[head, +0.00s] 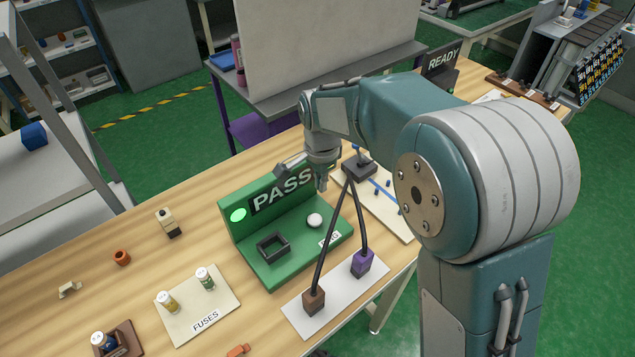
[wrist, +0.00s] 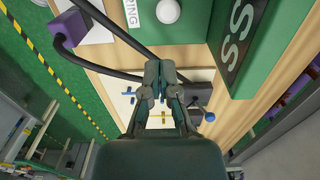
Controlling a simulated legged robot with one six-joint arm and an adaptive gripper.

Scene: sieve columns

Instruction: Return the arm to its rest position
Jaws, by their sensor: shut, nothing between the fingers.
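My gripper (head: 321,184) is at the end of my arm, above the bench just right of the green PASS stand. In the wrist view my gripper (wrist: 160,68) has its fingertips together with nothing between them. The green stand (head: 295,254) has a lit green lamp, a white knob (head: 314,220) and a dark square frame (head: 272,246). The white knob also shows in the wrist view (wrist: 168,11). My arm extends over the right side of the bench.
Two black cables run from a dark block (head: 359,167) to a brown plug (head: 313,301) and a purple plug (head: 362,262) on a white plate. A FUSES board (head: 198,305) holds two small cylinders. The READY sign (head: 441,60) stands behind my arm.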

